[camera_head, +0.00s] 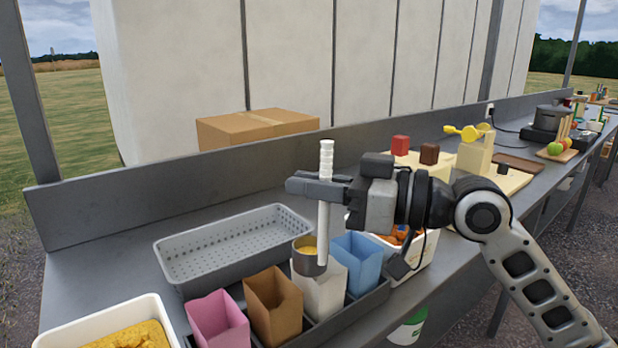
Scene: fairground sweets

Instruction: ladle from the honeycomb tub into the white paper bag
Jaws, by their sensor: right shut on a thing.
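My right gripper (318,187) is shut on the white handle of the ladle (325,222), which hangs upright below it. The ladle's grey cup (309,266) holds yellow pieces and is above the white paper bag (322,297), covering part of its mouth. I cannot tell whether cup and bag touch. The bag stands open in a grey rack between a brown and a blue bag. The honeycomb tub (58,341), white with a yellow mass inside, is at the bottom left, partly cut off. My left gripper is not in view.
A pink bag (217,320), a brown bag (273,308) and a blue bag (357,264) share the rack. A grey perforated tray (230,246) lies behind them. A white tub (417,264) with orange contents is at the right, partly behind my arm. A cardboard box (255,127) stands at the back.

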